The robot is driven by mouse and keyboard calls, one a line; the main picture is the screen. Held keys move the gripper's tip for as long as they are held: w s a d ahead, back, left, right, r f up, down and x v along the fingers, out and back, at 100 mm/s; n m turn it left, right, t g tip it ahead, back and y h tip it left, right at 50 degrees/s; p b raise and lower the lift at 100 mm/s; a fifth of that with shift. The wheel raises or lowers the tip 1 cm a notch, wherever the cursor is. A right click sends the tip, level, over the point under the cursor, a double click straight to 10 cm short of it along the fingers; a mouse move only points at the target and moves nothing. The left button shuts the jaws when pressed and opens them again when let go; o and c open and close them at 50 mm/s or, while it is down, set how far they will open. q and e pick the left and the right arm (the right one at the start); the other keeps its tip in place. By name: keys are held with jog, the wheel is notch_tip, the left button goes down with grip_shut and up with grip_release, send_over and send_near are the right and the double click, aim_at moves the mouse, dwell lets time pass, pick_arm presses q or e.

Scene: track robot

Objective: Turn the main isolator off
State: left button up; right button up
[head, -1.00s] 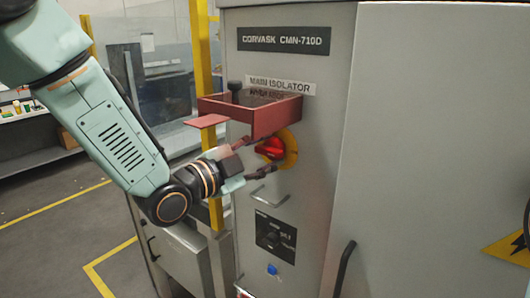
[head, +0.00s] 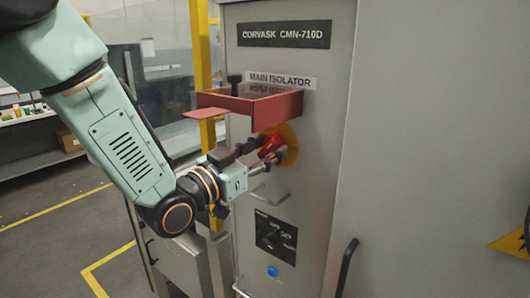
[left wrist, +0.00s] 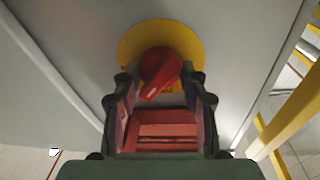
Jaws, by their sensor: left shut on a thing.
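The main isolator is a red rotary handle (head: 270,146) on a yellow round plate (head: 289,152), under the MAIN ISOLATOR label (head: 281,82) on the grey cabinet. My left gripper (head: 262,154) is at the handle, its fingers closed on it. In the left wrist view, the red handle (left wrist: 160,72) sits tilted between the fingertips of the left gripper (left wrist: 158,95), with the yellow plate (left wrist: 190,38) behind it. The fingers hide part of the handle in the head view. My right gripper is out of view.
A red open box-like guard (head: 276,108) juts from the cabinet just above the handle. A metal pull handle (head: 262,193) and a black switch panel (head: 275,238) are below. A yellow post (head: 204,70) stands left of the cabinet.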

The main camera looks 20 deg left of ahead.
pick_arm(q)
jog(key=n, duration=0.5)
jog(key=shift+f+t+y, duration=0.1)
jog(key=shift+t+y, duration=0.2)
jog(key=shift+n+y, duration=0.4)
jog(key=shift+n, duration=1.8)
jog(key=o, duration=1.1)
jog(key=shift+o, duration=0.2)
jog(key=shift+s, duration=0.1)
jog(key=v, duration=0.7)
